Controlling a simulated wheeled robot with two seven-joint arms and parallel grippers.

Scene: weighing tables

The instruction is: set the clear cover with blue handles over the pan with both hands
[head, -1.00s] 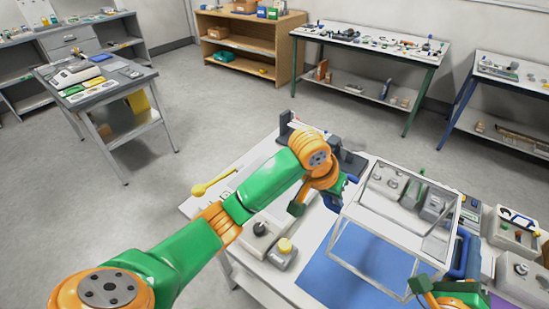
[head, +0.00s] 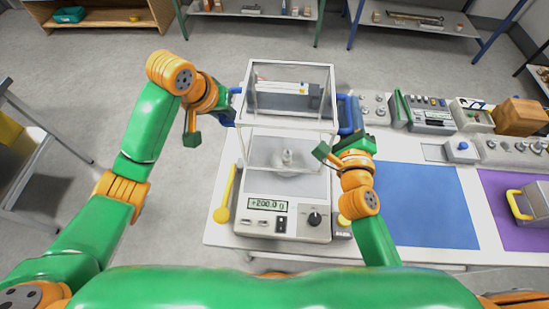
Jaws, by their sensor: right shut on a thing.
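The clear cover (head: 288,128) is a see-through box with pale edges. It is upright above and around the pan area of the scale (head: 286,215). I cannot tell whether its lower rim touches the scale. A metal weight (head: 287,157) shows through its front wall and hides part of the pan. The scale reads +200.0 g. My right gripper (head: 345,128) is shut on the right blue handle (head: 345,113). My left gripper (head: 222,112) is at the left blue handle (head: 236,106); its fingers are too hidden to tell whether they are shut.
A yellow spoon-like tool (head: 226,195) lies left of the scale. A blue mat (head: 428,205) and a purple mat (head: 515,215) lie to the right, with a yellow-handled block (head: 522,203) on the purple one. Several instruments and boxes line the table's back right.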

